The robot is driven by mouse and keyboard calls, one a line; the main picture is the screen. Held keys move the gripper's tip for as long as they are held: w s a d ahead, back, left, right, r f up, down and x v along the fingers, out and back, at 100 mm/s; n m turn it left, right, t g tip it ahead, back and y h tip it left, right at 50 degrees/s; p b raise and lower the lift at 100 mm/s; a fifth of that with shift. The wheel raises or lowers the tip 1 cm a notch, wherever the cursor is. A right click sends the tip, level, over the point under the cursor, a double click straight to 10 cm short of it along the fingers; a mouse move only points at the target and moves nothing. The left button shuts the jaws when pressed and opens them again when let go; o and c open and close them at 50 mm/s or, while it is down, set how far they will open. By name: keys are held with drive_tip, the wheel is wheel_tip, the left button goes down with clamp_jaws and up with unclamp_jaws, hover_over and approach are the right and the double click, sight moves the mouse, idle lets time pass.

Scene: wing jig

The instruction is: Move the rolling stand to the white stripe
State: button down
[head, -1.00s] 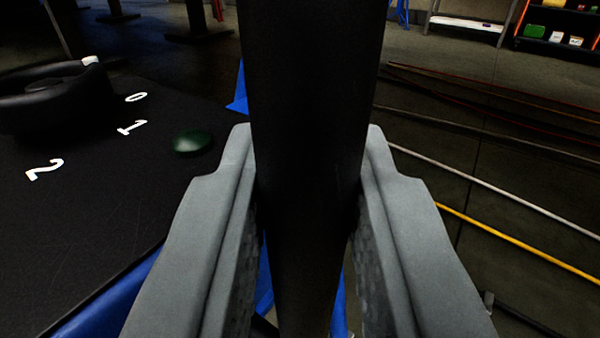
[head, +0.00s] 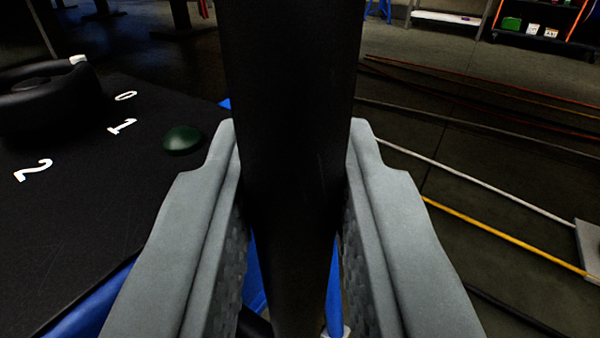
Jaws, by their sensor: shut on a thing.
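My gripper (head: 294,150) is shut on a thick black upright pole (head: 292,60), with one grey finger on each side. The pole runs from the top of the head view down between the fingers. Blue parts (head: 253,275) show below it, partly hidden by the fingers. I take the pole for part of the rolling stand; its base and any wheels are mostly hidden. A thin white line (head: 470,178) runs slantwise over the dark floor at right; I cannot tell if it is the white stripe.
At left is a black top (head: 90,240) with white numerals, a black ring-shaped part (head: 45,100) and a green dome (head: 183,139). A yellow line (head: 500,234) and a pale plate (head: 590,245) lie at right. A shelf with small boxes (head: 540,25) stands at the back.

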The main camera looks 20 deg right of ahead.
drive_tip(key=c, duration=1.3)
unclamp_jaws()
drive_tip(key=shift+c, duration=0.2)
drive_tip(key=v, duration=1.7)
drive_tip(key=shift+s, duration=0.15)
drive_tip(key=shift+a, duration=0.1)
